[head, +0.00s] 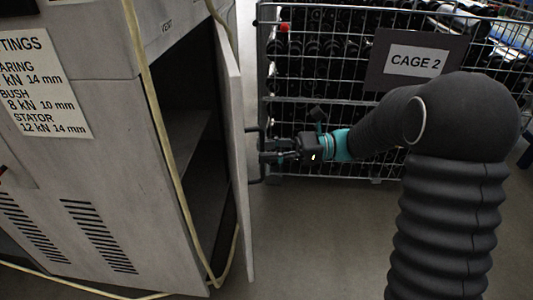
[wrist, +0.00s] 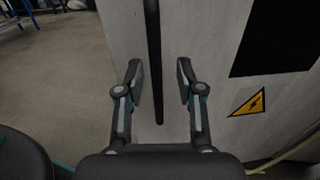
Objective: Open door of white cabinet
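The white cabinet (head: 75,60) stands at the left of the head view, looking greyish. Its door (head: 233,130) is swung partly open, showing the dark inside and a shelf. The door's outer face fills the right of the wrist view (wrist: 212,35). A black vertical bar handle (wrist: 152,50) runs down that face and also shows in the head view (head: 250,130). My gripper (head: 268,152) is at the handle on the door's outer side. In the wrist view my gripper (wrist: 159,80) is open, one finger on each side of the handle, with gaps to it.
A wire cage (head: 350,165) labelled CAGE 2 stands close behind my gripper. A pale hose (head: 160,115) hangs down the cabinet front and lies along the floor (head: 300,240). Bare floor lies right of the door.

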